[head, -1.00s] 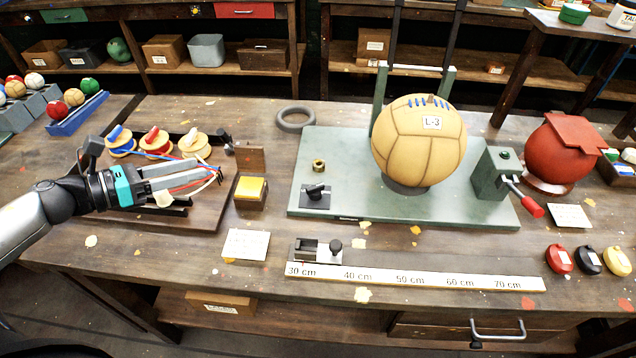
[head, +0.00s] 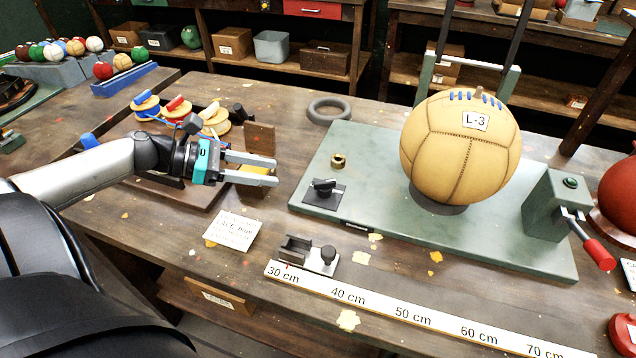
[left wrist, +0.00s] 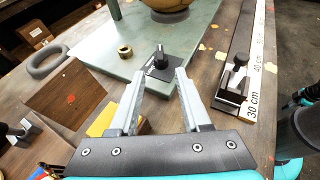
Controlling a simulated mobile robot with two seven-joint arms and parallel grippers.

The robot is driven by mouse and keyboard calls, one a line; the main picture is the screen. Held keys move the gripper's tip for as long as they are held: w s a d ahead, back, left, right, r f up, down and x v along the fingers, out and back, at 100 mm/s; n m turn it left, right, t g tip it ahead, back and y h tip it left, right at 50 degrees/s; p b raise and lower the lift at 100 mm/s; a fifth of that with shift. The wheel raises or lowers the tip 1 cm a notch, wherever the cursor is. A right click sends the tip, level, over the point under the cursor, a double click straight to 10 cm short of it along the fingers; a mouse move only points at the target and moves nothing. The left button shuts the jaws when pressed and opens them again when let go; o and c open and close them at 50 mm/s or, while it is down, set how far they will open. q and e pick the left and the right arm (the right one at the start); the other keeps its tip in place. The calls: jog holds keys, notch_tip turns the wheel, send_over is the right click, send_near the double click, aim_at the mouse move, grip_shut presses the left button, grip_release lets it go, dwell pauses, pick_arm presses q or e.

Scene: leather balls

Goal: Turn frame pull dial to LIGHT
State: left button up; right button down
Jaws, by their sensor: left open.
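The dial is a small black knob with a pale pointer line (head: 324,186) on a dark square plate (head: 312,199), at the left front corner of the green frame base (head: 375,225). The dial's lettering is too small to read. The dial also shows in the left wrist view (left wrist: 160,60), just beyond the fingertips and between them. My left gripper (head: 277,170) is open and empty, left of the dial and apart from it. It also shows in the left wrist view (left wrist: 160,78). A tan ball (head: 455,148) marked L-3 sits on the base.
A brass nut (head: 338,160) stands behind the dial. A sliding stop (head: 310,254) and white ruler (head: 390,310) lie in front. A red-handled lever (head: 597,254) is at right.

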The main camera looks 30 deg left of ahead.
aim_at(323, 181)
pick_arm(q)
jog(key=b+x, duration=0.2)
jog(key=x, duration=0.7)
jog(key=shift+d+f+b, duration=0.1)
jog(key=shift+b, duration=0.3)
jog(key=shift+x, duration=1.05)
pick_arm(e)
jog(key=shift+w+d+f, duration=0.25)
jog(key=shift+d+f, duration=0.05)
jog(key=shift+f, duration=0.25)
jog(key=shift+w+d+f, duration=0.2)
jog(key=shift+d+f, duration=0.1)
jog(key=shift+f, duration=0.25)
jog(key=shift+w+d+f, duration=0.25)
jog(key=shift+d+f, duration=0.05)
jog(key=shift+f, duration=0.25)
pick_arm(q)
jog(key=c, duration=0.7)
grip_shut()
pick_arm(e)
jog(key=shift+a, duration=0.4)
